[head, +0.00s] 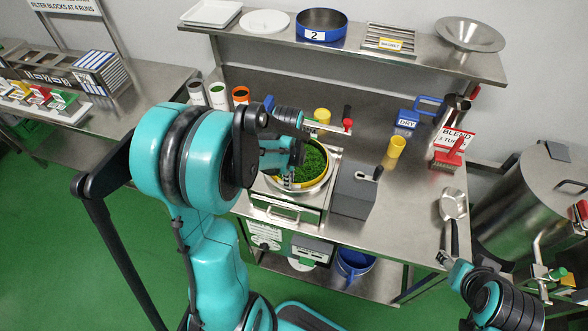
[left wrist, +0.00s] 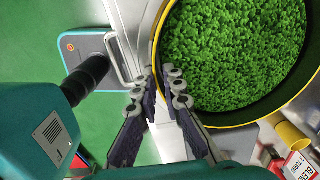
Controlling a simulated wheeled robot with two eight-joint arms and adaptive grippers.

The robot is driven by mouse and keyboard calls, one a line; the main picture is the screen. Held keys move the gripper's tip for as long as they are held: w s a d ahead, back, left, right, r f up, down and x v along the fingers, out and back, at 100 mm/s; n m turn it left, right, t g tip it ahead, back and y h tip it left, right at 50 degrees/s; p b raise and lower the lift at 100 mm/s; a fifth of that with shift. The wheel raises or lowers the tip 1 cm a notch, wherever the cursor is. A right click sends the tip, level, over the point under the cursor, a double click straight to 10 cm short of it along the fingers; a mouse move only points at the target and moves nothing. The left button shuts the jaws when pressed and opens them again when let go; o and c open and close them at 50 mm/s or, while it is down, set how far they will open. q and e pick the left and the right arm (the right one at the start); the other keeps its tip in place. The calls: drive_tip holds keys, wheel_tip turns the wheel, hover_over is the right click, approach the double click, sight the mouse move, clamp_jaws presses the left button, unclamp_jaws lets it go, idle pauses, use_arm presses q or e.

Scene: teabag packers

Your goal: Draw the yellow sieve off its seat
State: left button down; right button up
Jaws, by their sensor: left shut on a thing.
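The yellow sieve (head: 319,186) is full of green leaf and sits at the top of the steel sifter machine (head: 290,212) on the bench. Its yellow rim (left wrist: 238,124) fills the right of the left wrist view. My left gripper (head: 288,178) reaches down at the sieve's left side. Its fingertips (left wrist: 161,78) are shut on the sieve's rim. I cannot tell whether the sieve is raised off its seat. My right gripper (head: 448,260) is small at the lower right, by a scoop's dark handle; its fingers are unclear.
A grey box (head: 354,189) with a dark handle stands close right of the machine. A yellow cup (head: 396,147), a blue DRY holder (head: 407,120) and a metal scoop (head: 453,203) are farther right. A shelf (head: 370,52) overhangs the back. Bare bench lies right of the grey box.

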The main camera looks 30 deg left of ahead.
use_arm(q)
drive_tip(key=shift+r, duration=0.15)
drive_tip(key=r, duration=0.1)
drive_tip(key=r+p, duration=0.1)
drive_tip(key=r, duration=0.2)
drive_tip(key=shift+w+d+r, duration=0.1)
drive_tip(key=shift+d+r, duration=0.1)
drive_tip(key=shift+d, duration=0.1)
drive_tip(key=w+d+r+p, duration=0.2)
drive_tip(key=d+r, duration=0.4)
drive_tip(key=d, duration=0.4)
drive_tip(key=shift+w+d+r, duration=0.15)
drive_tip(key=shift+w+d, duration=0.1)
drive_tip(key=shift+d, duration=0.15)
